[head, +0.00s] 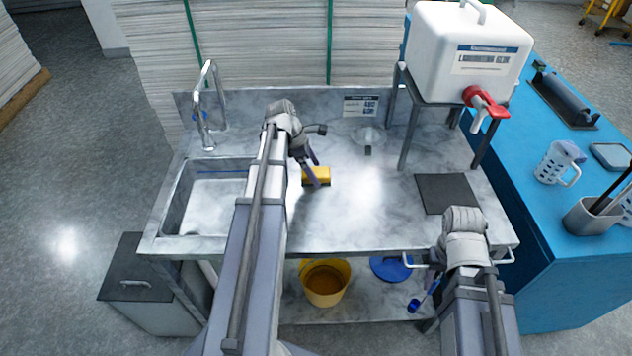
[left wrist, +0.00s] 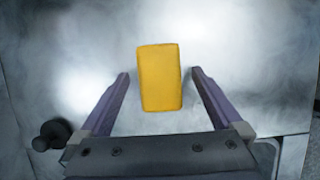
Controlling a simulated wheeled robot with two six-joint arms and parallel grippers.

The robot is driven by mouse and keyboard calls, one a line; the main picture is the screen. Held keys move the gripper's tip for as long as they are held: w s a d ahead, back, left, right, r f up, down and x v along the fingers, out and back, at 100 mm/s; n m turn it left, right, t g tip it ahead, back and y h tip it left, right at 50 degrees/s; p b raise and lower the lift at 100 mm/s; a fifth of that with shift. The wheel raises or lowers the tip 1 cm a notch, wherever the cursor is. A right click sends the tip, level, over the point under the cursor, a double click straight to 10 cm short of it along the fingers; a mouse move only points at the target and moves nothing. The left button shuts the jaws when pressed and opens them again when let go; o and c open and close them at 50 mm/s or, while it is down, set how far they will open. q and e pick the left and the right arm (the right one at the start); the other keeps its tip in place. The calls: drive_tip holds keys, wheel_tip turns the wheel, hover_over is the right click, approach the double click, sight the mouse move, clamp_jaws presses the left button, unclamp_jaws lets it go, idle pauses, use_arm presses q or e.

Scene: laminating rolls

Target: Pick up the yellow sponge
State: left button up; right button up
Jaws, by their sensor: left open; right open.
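The yellow sponge (head: 318,176) lies on the steel worktop, right of the sink. My left gripper (head: 314,172) is above it, pointing down, and hides part of it in the head view. In the left wrist view the sponge (left wrist: 160,78) stands out between the two open fingers (left wrist: 160,82), with a gap on each side and its far end beyond the fingertips. My right arm (head: 464,240) is at the front right edge of the worktop; its fingers are hidden in the head view.
A sink with a tap (head: 207,100) is at the left. A white glue container (head: 468,50) stands on a metal stand at the back right. A dark mat (head: 446,194) lies on the right. A yellow bucket (head: 325,284) is on the lower shelf. The worktop around the sponge is clear.

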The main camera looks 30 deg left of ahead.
sight(316, 171)
use_arm(q)
drive_tip(key=shift+w+d+f, duration=0.15)
drive_tip(key=shift+d+f, duration=0.05)
drive_tip(key=shift+f, duration=0.5)
drive_tip(key=shift+r, duration=0.1)
use_arm(e)
drive_tip(key=shift+f, duration=0.65)
use_arm(q)
drive_tip(key=c, duration=1.5)
drive_tip(key=shift+r, duration=0.1)
use_arm(e)
drive_tip(key=shift+r, duration=0.15)
use_arm(q)
wheel_tip(316, 171, up, 10)
drive_tip(key=p, duration=1)
use_arm(e)
wheel_tip(316, 171, up, 10)
